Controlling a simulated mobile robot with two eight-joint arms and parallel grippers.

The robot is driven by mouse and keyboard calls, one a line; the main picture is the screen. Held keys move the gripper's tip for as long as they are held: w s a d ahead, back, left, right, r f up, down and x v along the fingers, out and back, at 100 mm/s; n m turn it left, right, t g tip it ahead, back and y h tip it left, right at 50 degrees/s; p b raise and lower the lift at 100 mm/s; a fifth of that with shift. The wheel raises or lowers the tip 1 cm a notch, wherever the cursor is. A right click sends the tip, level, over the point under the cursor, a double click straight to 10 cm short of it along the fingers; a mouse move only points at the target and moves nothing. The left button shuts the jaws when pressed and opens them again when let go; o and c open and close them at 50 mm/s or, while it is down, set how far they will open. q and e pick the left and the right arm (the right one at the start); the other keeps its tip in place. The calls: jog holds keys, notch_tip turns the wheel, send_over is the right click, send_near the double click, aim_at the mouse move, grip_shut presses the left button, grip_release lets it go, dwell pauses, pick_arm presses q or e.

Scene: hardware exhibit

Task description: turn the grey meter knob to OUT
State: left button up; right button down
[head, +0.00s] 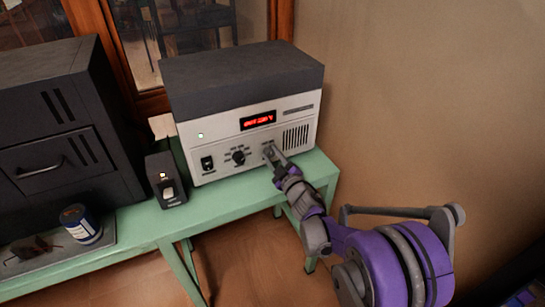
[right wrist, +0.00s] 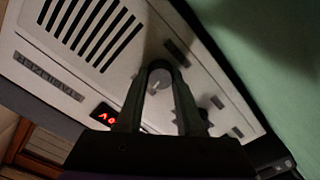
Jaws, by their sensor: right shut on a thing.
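The grey meter knob (right wrist: 158,84) sits between the two fingers of my right gripper (right wrist: 158,72) in the right wrist view. A light pointer mark shows on its face, but I cannot read the labels around it. In the head view my right gripper (head: 270,152) reaches the lower right part of the white front panel (head: 218,143), and its fingers mostly hide the knob. My right gripper is shut on the knob. The panel belongs to a dark-topped box with a red lit display (head: 258,120). My left gripper is not in view.
A black knob (head: 238,157) and a black switch (head: 207,163) lie left of the grey knob on the panel. A small dark switch box (head: 166,182), a blue-and-white can (head: 80,223) and a black cabinet (head: 55,140) stand to the left along the green bench (head: 215,203).

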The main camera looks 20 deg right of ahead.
jog(key=shift+n, duration=0.9)
jog(key=c, duration=0.5)
grip_release()
jog(key=shift+c, duration=0.2)
jog(key=s, duration=1)
jog(key=shift+s+d, duration=0.15)
jog(key=shift+s, duration=0.25)
